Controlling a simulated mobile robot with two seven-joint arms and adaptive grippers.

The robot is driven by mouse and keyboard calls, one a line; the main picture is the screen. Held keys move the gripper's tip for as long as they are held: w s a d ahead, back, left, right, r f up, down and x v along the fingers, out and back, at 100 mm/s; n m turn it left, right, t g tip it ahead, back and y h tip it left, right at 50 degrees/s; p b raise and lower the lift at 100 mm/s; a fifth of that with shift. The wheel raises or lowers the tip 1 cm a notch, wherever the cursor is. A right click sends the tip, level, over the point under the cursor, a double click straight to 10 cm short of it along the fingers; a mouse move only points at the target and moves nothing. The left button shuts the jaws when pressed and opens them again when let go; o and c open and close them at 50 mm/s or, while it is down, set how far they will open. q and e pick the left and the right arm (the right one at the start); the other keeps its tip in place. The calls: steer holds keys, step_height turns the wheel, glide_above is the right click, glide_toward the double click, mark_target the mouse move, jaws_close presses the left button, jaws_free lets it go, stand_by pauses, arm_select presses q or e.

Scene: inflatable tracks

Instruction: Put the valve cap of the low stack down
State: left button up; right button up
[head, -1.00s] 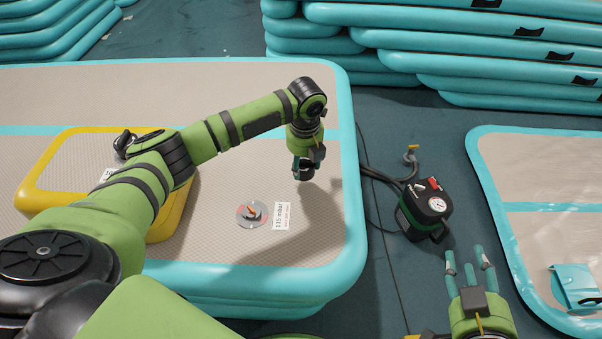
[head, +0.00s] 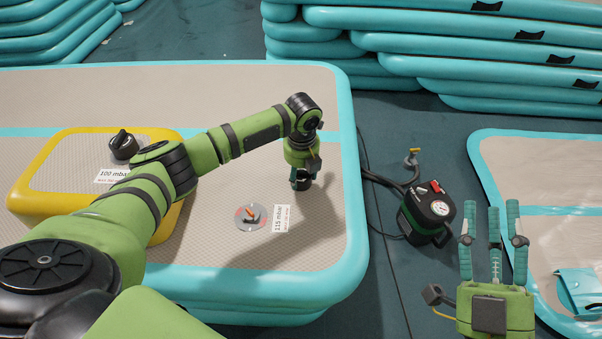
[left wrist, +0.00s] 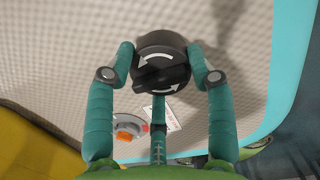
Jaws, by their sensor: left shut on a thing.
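My left gripper (head: 301,184) is shut on a black valve cap (left wrist: 160,66) with white arrows on its top. It holds the cap over the grey top of the low stack (head: 310,250), near its right edge. I cannot tell whether the cap touches the surface. The open valve (head: 250,215), a grey disc with an orange centre, lies in the stack's top, left of and nearer than the gripper. My right gripper (head: 494,232) is open and empty, right of the stack.
A "115 mbar" label (head: 282,219) lies beside the valve. A yellow-edged block (head: 38,195) with its own black cap (head: 123,145) sits on the stack at left. A pump (head: 428,212) stands on the floor. Bare surface surrounds the held cap.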

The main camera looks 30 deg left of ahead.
arm_select(q)
steer(key=o, duration=1.1)
steer(key=shift+f, duration=0.1)
steer(key=shift+o, duration=0.2)
